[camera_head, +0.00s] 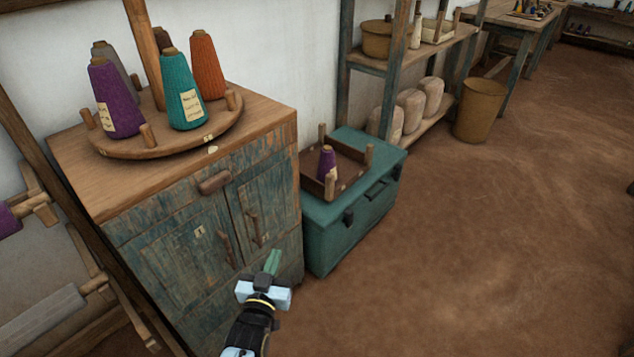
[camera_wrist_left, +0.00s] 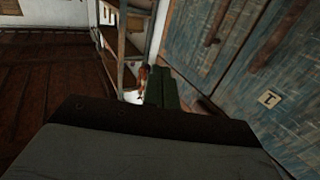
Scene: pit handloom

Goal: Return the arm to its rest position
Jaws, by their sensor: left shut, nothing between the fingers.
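My left gripper (camera_head: 272,262) shows at the bottom middle of the head view. Its green fingers are shut with nothing between them. It is in front of the worn blue-green cabinet (camera_head: 180,268), near its right door and apart from the handles as far as I can tell. In the left wrist view the shut fingers (camera_wrist_left: 165,90) point past the cabinet doors (camera_wrist_left: 215,50), which fill the right side. My right gripper is not in view.
Yarn cones, including a teal one (camera_head: 180,92), stand on a round wooden tray (camera_head: 150,150) on the cabinet. A teal chest (camera_head: 350,225) beside it carries a wooden tray with a small purple cone (camera_head: 327,162). A shelf (camera_head: 445,50) stands behind. The brown floor (camera_head: 480,250) at right is clear.

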